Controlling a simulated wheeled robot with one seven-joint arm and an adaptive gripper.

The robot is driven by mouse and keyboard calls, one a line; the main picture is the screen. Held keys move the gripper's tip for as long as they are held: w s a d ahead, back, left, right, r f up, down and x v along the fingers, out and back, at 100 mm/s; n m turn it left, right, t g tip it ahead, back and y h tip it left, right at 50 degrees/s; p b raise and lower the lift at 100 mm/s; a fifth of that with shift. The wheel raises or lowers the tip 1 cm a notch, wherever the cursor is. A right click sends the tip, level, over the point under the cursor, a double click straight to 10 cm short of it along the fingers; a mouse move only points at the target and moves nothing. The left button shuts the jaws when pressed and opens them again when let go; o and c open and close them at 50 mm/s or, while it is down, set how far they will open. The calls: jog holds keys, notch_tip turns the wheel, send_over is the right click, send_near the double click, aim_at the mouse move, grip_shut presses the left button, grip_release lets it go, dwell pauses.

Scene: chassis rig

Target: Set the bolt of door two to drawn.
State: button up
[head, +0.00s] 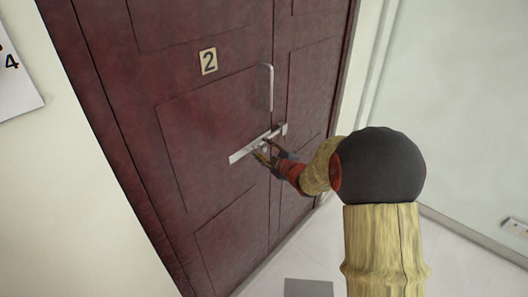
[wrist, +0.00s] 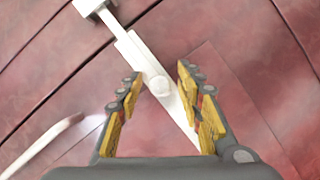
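Door two (head: 190,110) is dark red and shut, with a "2" plate (head: 208,61). Its pale bolt (head: 240,154) lies across the door below the handle. In the wrist view the bolt (wrist: 138,55) has a round knob (wrist: 160,86), and its rod reaches across the door seam to the keeper (wrist: 91,6). The keeper also shows in the head view (head: 283,129). My gripper (head: 264,151) is at the bolt. In the wrist view my open fingers (wrist: 158,82) stand on either side of the knob, with gaps; contact is not visible.
A pale vertical handle (head: 270,88) stands out from the door above the bolt; it also shows at lower left in the wrist view (wrist: 45,143). A sign with "4" (head: 12,75) hangs on the left wall. A grey patch (head: 308,288) lies on the floor.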

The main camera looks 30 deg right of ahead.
jog(key=shift+w, duration=0.1)
jog(key=shift+c, duration=0.9)
jog(key=c, duration=0.8)
jog(key=shift+r, duration=0.2)
